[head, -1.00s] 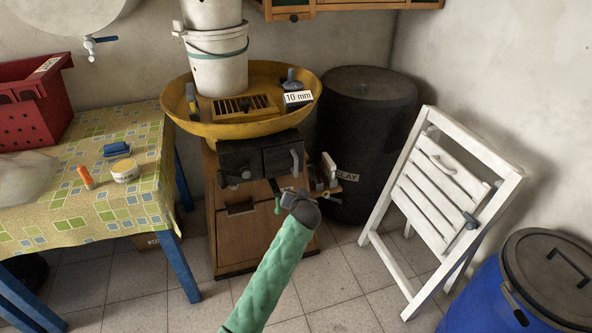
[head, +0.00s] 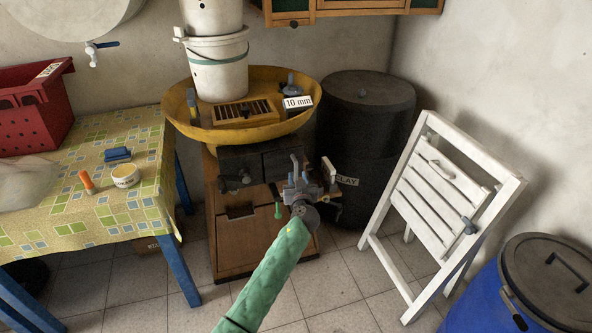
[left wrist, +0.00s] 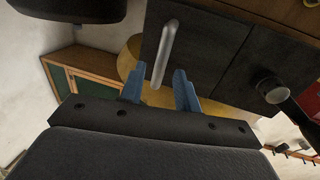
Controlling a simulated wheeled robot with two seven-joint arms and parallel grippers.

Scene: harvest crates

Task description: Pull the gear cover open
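The gear cover (head: 277,158) is a dark panel on the front of the machine under the yellow pan, and looks shut. In the left wrist view the cover (left wrist: 205,45) carries a grey bar handle (left wrist: 165,50). My left gripper (head: 298,171) is in front of the cover and partly hides it in the head view. In the left wrist view my left gripper (left wrist: 160,88) has its blue fingers apart, one on each side of the handle's near end. Neither finger clearly touches it. My right gripper is not in view.
A dark panel with a knob (head: 241,174) sits beside the cover. The yellow pan (head: 205,132) is above. A black barrel (head: 365,120) and a white folding chair (head: 440,180) stand to the right. A table with a patterned cloth (head: 110,205) is at left.

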